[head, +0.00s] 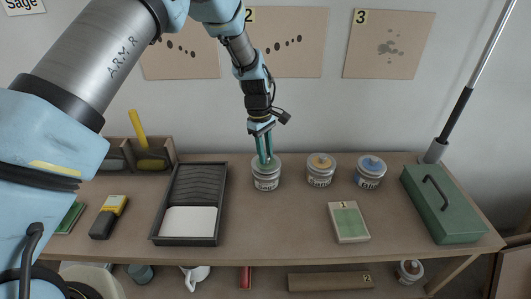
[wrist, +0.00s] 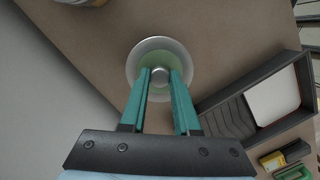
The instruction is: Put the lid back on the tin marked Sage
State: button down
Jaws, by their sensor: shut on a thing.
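A tin (head: 266,180) with a pale label stands near the back middle of the bench; I cannot read its label surely. My gripper (head: 265,162) points down over it. In the wrist view my gripper (wrist: 160,76) is shut on the small grey knob of a round lid (wrist: 148,57) with a green centre and pale rim. The lid is at the tin's mouth; I cannot tell whether it is seated or just above. Two other tins stand to the right, one with an orange-topped lid (head: 321,162) and one with a blue-topped lid (head: 371,164).
A black paint tray (head: 185,228) lies left of the tin. A green box (head: 443,205) with a handle is at the right end. A green-faced pad (head: 348,222) lies in front of the tins. Another tin (head: 409,271) is on the shelf below.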

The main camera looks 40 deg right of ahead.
jog(key=shift+c, duration=0.4)
grip_release()
jog(key=shift+r+p, duration=2.2)
jog(key=shift+r, duration=1.3)
grip_shut()
jog(key=shift+f, duration=0.45)
jog(key=shift+f+b, duration=1.85)
jog(key=shift+f, duration=1)
